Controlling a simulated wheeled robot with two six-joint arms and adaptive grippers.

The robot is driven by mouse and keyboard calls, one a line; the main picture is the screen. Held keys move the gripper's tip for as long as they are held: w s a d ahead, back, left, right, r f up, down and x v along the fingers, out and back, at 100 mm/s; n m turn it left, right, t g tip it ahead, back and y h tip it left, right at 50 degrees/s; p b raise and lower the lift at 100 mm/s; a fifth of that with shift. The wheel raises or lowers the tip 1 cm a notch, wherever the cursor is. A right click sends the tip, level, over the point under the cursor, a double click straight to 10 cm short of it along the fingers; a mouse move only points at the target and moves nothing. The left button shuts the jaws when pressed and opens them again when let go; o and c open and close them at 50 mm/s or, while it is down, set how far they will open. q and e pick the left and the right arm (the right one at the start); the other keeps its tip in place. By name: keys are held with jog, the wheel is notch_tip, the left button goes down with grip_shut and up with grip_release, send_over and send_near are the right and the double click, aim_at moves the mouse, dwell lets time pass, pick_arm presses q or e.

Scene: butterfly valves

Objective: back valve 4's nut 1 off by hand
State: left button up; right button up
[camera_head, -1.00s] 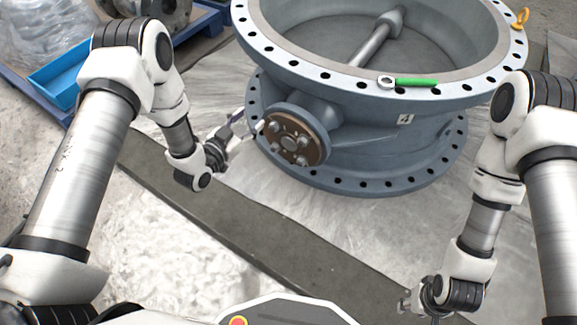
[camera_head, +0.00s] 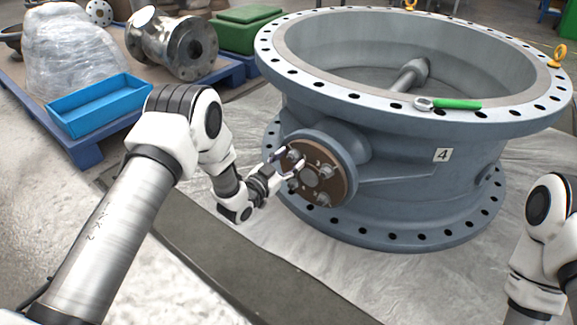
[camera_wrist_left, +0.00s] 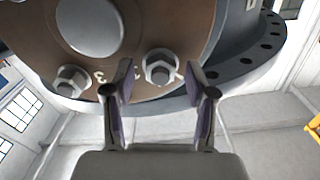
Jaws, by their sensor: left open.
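Valve 4 (camera_head: 400,205) is a large grey-blue valve body with a white label 4 (camera_head: 442,155). A round brown plate (camera_head: 312,178) on its side carries several silver nuts around a central disc, with small numbers by them. My left gripper (camera_head: 291,160) is at the plate's upper left, open. In the left wrist view, one hex nut (camera_wrist_left: 160,67) lies between the two spread fingers, with gaps at its sides; its number cannot be read. Another nut (camera_wrist_left: 72,80) sits to the left, a 3 marked between them. My right gripper is out of view.
A green-handled wrench (camera_head: 450,104) lies on the valve's top flange (camera_head: 360,112). A blue tray (camera_head: 100,105) and a metal fitting (camera_head: 172,45) are on a blue pallet at the left. My right arm's link shows at the right edge.

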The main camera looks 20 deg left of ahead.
pick_arm(q)
grip_shut()
jog(key=shift+r, duration=0.1)
